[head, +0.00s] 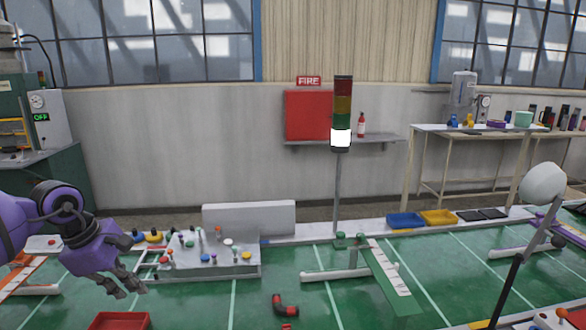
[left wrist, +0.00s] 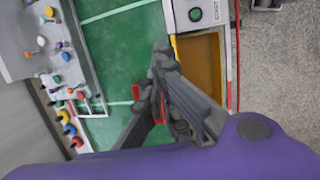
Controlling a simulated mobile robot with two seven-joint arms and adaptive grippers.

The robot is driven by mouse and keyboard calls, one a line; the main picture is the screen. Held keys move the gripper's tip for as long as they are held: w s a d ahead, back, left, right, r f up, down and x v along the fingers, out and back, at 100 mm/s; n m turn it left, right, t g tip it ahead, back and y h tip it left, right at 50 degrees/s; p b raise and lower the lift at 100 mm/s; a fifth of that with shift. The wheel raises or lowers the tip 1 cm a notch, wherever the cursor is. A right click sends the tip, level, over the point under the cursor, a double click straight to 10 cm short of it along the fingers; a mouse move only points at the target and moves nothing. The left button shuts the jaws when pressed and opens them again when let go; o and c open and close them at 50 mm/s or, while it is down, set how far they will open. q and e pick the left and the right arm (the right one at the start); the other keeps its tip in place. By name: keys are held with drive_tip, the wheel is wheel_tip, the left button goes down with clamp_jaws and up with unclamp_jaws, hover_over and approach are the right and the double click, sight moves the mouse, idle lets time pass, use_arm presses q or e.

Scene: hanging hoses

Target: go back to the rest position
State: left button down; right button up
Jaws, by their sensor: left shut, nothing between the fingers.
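My left arm comes in from the left in the head view. Its dark left gripper (head: 130,287) hangs over the green bench top, in front of the grey panel with coloured knobs. In the left wrist view the left gripper (left wrist: 152,88) is shut, with nothing held in it. The green bench surface and the knob panel (left wrist: 62,62) lie beyond the fingers there. My right gripper does not show in either view.
A red tray (head: 120,320) and a red-black elbow piece (head: 285,305) lie near the front. A signal tower (head: 342,115) stands behind the bench. Blue (head: 405,220) and yellow (head: 438,217) trays sit at the back edge. A white rounded head on a dark pole (head: 543,184) rises at right.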

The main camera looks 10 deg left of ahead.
use_arm(q)
drive_tip(key=s+d+f+n+t+h, duration=0.1)
drive_tip(key=d+f+n+t+h, duration=0.1)
drive_tip(key=d+f+n+h, duration=0.45)
drive_tip(key=s+d+f+n+t+h, duration=0.1)
drive_tip(key=s+d+f+n+t, duration=0.15)
drive_tip(key=d+n, duration=0.55)
drive_tip(key=d+f+n+t+h, duration=0.2)
drive_tip(key=d+f+n+h, duration=0.25)
drive_tip(key=d, duration=0.55)
drive_tip(key=s+a+f+n+t+y, duration=0.25)
drive_tip(key=f+n+y, duration=0.3)
drive_tip(key=n, duration=0.35)
drive_tip(key=s+a+f+n+t+y, duration=0.1)
drive_tip(key=s+f+n+t+y, duration=0.25)
drive_tip(key=f+n, duration=0.4)
drive_tip(key=s+f+n+g+y, duration=0.2)
drive_tip(key=s+f+n+g, duration=0.1)
drive_tip(key=s+f+n, duration=0.2)
drive_tip(key=s+d+f+n+g+y, duration=0.1)
drive_tip(key=s+f+n+g, duration=0.3)
drive_tip(key=s+n, duration=0.6)
wheel_tip(320, 180, down, 3)
drive_tip(key=shift+s+r+y, duration=0.2)
drive_tip(key=shift+s+y, duration=0.6)
drive_tip(key=shift+s, duration=0.45)
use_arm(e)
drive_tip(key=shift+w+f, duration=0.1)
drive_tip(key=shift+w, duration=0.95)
